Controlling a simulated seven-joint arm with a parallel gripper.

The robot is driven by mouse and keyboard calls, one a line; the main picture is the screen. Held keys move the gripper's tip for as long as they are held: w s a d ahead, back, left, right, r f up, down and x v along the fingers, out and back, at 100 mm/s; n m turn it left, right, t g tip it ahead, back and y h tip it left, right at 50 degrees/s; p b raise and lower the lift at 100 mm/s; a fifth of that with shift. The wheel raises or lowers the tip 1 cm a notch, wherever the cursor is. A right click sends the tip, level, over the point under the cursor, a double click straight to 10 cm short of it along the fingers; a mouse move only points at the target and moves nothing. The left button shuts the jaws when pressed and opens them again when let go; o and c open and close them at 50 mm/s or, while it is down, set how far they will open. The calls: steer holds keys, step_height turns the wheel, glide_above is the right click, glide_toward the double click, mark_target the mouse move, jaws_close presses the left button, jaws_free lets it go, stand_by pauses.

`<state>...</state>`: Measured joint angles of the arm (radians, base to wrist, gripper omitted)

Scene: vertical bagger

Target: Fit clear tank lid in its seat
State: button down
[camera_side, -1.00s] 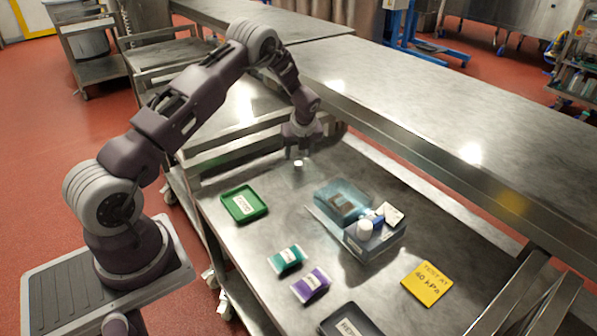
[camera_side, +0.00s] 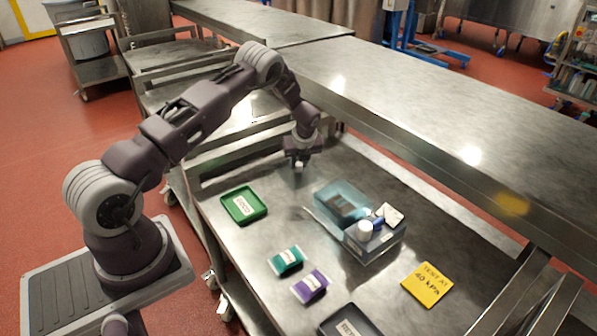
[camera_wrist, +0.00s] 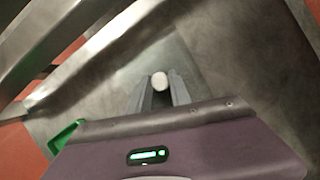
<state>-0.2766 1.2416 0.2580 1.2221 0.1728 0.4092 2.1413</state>
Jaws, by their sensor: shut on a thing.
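My gripper (camera_side: 300,160) is low over the far left part of the steel table and shut on a small white round knob (camera_wrist: 159,81). The knob sits between the two grey fingers in the wrist view.
A green tray (camera_side: 243,206) lies left of the tank. Green (camera_side: 286,262) and purple (camera_side: 311,286) packets, a dark tray (camera_side: 350,322) and a yellow sign (camera_side: 427,284) lie nearer. A raised steel counter (camera_side: 450,150) borders the table's back. Bare table separates gripper and tank.

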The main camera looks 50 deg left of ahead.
step_height(320, 180, up, 10)
glide_toward(301, 166)
steer(key=w+d+r, duration=0.3)
steer(key=d+r, duration=0.2)
steer(key=s+d+r+n, duration=0.1)
steer(key=s+d+r, duration=0.15)
steer(key=d, duration=0.95)
steer(key=shift+w+d+f, duration=0.1)
steer(key=shift+f, duration=3)
steer(key=shift+f, duration=0.25)
steer(key=shift+f, duration=0.7)
